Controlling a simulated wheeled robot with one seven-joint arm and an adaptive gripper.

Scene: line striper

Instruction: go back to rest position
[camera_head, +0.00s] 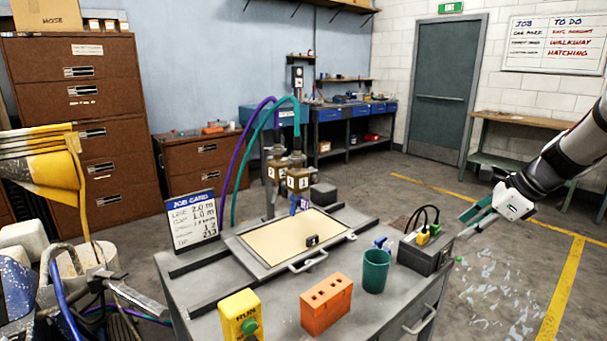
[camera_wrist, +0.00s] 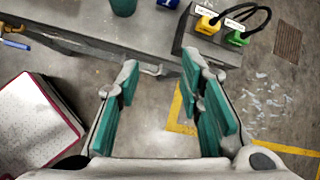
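My gripper (camera_head: 478,216) is at the right in the head view, past the right edge of the grey work table (camera_head: 208,321). In the wrist view my gripper (camera_wrist: 160,110) shows two teal-padded fingers spread wide apart. Nothing is between them but the view of the floor and the table edge. The gripper is open and empty, apart from the things on the table. My arm reaches in from the right edge of the head view.
The table carries an orange block (camera_head: 326,303), a yellow RUN box (camera_head: 241,316), a green cup (camera_head: 375,270), a grey box with yellow and green plugs (camera_head: 425,256), a framed tray (camera_head: 262,266) and a job card (camera_head: 195,220). Open floor (camera_head: 500,275) lies to the right.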

